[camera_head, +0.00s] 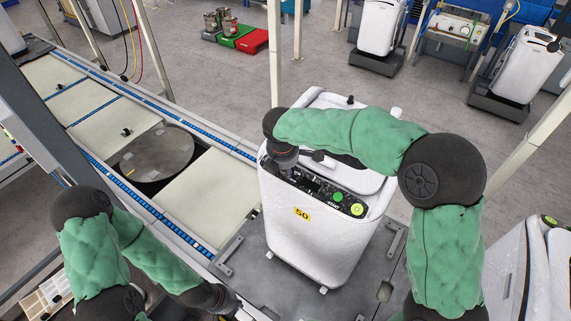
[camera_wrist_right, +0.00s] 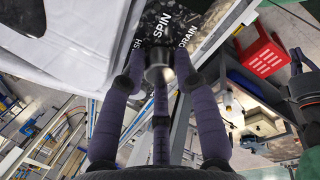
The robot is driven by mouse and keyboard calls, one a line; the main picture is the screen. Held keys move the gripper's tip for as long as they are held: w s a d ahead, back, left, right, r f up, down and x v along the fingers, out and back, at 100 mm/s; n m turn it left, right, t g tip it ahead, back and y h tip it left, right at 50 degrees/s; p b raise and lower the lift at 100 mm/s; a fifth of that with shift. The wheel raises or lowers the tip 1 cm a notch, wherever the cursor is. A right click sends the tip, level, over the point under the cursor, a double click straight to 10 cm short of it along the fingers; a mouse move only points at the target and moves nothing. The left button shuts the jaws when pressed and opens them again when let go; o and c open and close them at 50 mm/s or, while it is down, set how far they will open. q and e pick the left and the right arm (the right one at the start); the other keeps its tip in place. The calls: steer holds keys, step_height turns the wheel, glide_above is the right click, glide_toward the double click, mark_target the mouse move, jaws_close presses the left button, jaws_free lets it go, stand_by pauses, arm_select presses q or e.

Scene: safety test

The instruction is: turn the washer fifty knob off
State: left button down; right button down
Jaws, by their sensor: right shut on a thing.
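The white washer (camera_head: 300,238) with a yellow "50" label stands in the middle of the head view. Its dark control panel (camera_head: 318,189) faces up along the front top edge. My right gripper (camera_head: 282,160) reaches over the washer from the right and points down at the panel's left end. In the right wrist view its fingers (camera_wrist_right: 158,75) close around a dark round knob (camera_wrist_right: 159,60). Panel words "SPIN" and "DRAIN" show beside the knob; its pointer is not clear. My left gripper (camera_head: 228,300) is low in the head view, partly cut off, its fingers unclear.
A conveyor (camera_head: 198,203) with pale panels and blue edges runs along the left. Green buttons (camera_head: 338,196) sit at the panel's right end. Another white washer (camera_head: 515,270) stands at the right. A post (camera_head: 274,60) rises behind the washer.

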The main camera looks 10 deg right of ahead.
steer(key=shift+s+a+f, duration=0.1)
steer(key=shift+s+f, duration=0.1)
steer(key=shift+f, duration=0.15)
steer(key=c, duration=0.9)
jaws_free()
steer(key=shift+c, duration=0.2)
steer(key=shift+w+r, duration=0.1)
steer(key=shift+r, duration=0.1)
steer(key=shift+r, duration=0.2)
steer(key=v, duration=1.1)
steer(key=shift+a+r, duration=0.2)
